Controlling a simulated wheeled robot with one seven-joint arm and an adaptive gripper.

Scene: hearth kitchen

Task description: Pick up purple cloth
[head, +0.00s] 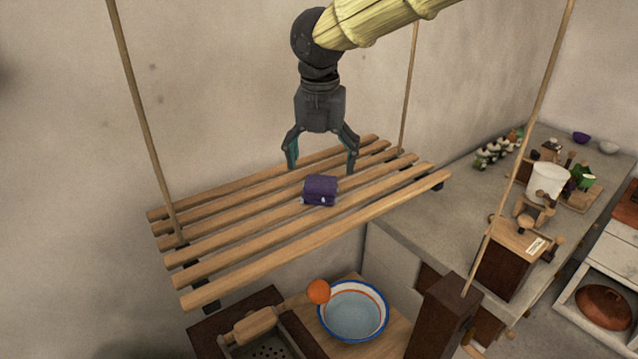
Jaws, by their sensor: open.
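The purple cloth (320,189) is a small folded bundle lying on the slats of a hanging wooden rack (240,243). My gripper (321,168) points straight down above the rack, near the cloth. Its two fingers are spread apart with nothing between them. In the picture the fingertips appear just above the cloth and to either side of it. I cannot tell the exact depth between the fingers and the cloth.
Below are a white bowl with a blue rim (353,311) and an orange ball (318,291). At right, a counter (420,217) holds a white bucket (546,181) and several small items. The rack's other slats look bare.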

